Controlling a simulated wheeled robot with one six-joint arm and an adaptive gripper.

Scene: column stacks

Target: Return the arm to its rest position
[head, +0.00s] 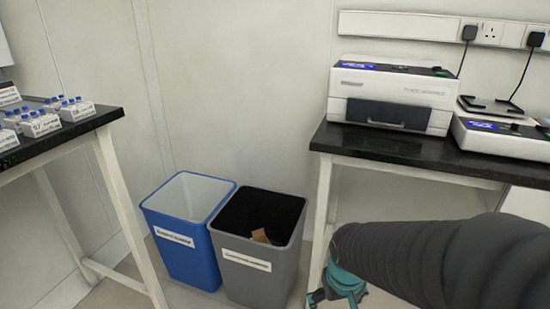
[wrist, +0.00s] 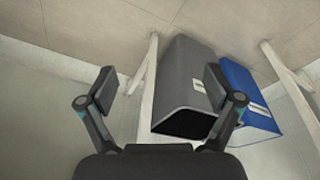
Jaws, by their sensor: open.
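My arm reaches in from the right edge of the head view. My gripper (head: 338,298) hangs low at the bottom, in front of the right bench's leg, and is partly cut off by the frame. In the wrist view my gripper (wrist: 158,88) has its two fingers spread wide with nothing between them. Beyond the fingers are the floor, the wall, a bench leg and the grey bin (wrist: 188,80). The right finger overlaps the grey bin in that view; I cannot tell the distance between them.
A blue bin (head: 185,240) and the grey bin (head: 255,270), holding a brown piece (head: 261,236), stand between two benches. The left bench (head: 100,118) carries racks of blue-capped vials (head: 40,122). The right bench (head: 400,150) carries a white machine (head: 395,90) and a balance (head: 500,135).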

